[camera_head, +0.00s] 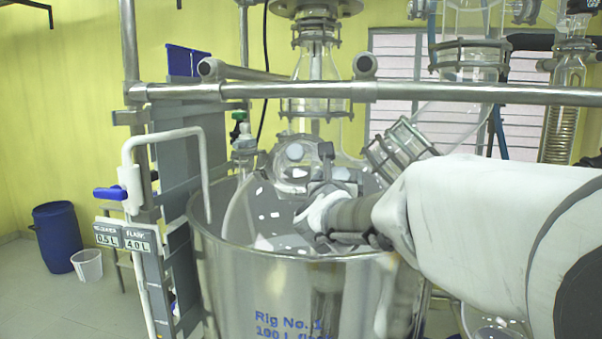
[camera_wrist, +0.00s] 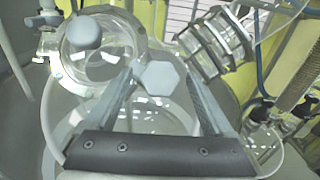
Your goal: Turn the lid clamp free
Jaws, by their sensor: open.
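My gripper (camera_wrist: 160,68) is open, its two fingers reaching forward over the glass lid. A grey six-sided knob (camera_wrist: 158,76), seemingly the lid clamp's, appears between the fingertips in the wrist view. I cannot tell whether either finger touches it. In the head view my gripper (camera_head: 338,172) hangs over the vessel's top, and its fingers partly cover the knob.
The steel vessel (camera_head: 265,292) marked "Rig No. 1" stands below. A horizontal rail (camera_head: 450,92) crosses in front of the glassware. A clamped, slanted glass neck (camera_head: 398,147) is close on the right. A white bent pipe (camera_head: 165,137) stands at left.

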